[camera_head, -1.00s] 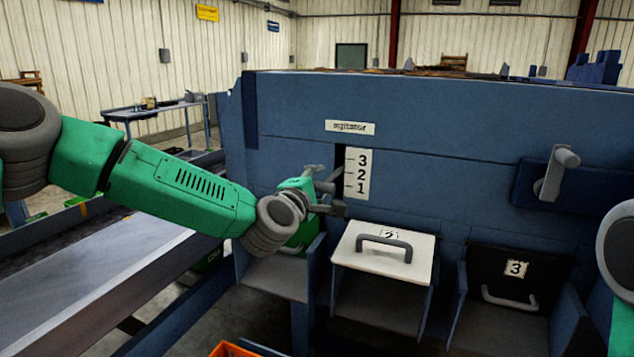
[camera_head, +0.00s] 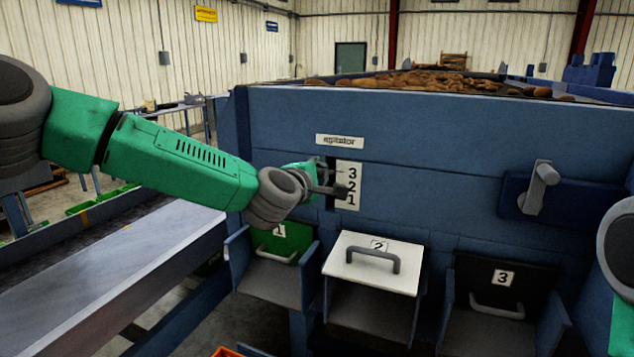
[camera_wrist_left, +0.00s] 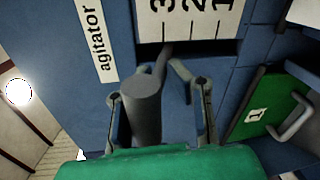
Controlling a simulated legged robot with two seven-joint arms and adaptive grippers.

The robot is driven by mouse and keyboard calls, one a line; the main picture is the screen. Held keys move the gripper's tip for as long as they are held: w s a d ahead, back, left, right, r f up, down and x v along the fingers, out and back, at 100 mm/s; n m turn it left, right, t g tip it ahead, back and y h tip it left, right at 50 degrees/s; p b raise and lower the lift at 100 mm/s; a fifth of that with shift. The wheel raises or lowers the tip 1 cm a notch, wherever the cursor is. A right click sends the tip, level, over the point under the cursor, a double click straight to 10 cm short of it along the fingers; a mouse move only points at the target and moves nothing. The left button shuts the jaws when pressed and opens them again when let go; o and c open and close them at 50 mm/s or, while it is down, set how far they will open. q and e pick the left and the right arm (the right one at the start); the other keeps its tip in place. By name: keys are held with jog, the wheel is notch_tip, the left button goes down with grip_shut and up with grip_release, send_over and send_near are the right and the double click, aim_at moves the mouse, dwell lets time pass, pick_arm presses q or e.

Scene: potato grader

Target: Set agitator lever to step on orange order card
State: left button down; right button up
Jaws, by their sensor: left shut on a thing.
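The agitator lever (camera_wrist_left: 145,105) is a grey rod with a thick round knob, standing out of a dark slot in the blue machine wall. My left gripper (camera_head: 330,183) is at the slot; in the left wrist view my left gripper (camera_wrist_left: 160,110) has its fingers on both sides of the knob, shut on it. The white step scale (camera_head: 349,187) reads 3, 2, 1 from top to bottom. In the left wrist view the rod meets the slot close to the 3 mark. The agitator label (camera_head: 339,141) is above. I see no orange order card. My right gripper is out of view.
Below are a green flap marked 1 (camera_head: 290,240), a white flap marked 2 (camera_head: 345,262) and a black flap marked 3 (camera_head: 520,277), each with a handle. Another grey crank (camera_head: 540,187) is at right. A conveyor (camera_head: 110,260) runs at left. An orange edge (camera_head: 226,352) shows below.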

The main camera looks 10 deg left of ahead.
pick_arm(q)
jog(key=shift+w+d+r, duration=0.1)
jog(key=shift+w+r, duration=0.05)
jog(key=shift+r, duration=0.65)
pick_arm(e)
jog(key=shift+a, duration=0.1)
pick_arm(q)
jog(key=c, duration=1.6)
grip_release()
jog(key=shift+o, duration=0.2)
jog(key=shift+d+f, duration=0.25)
jog(key=shift+d, duration=0.05)
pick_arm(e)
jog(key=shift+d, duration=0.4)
pick_arm(q)
jog(key=shift+s+a, duration=0.15)
jog(key=shift+s, duration=0.2)
jog(key=v, duration=1.1)
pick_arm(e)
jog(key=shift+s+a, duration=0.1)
pick_arm(q)
jog(key=shift+f, duration=0.1)
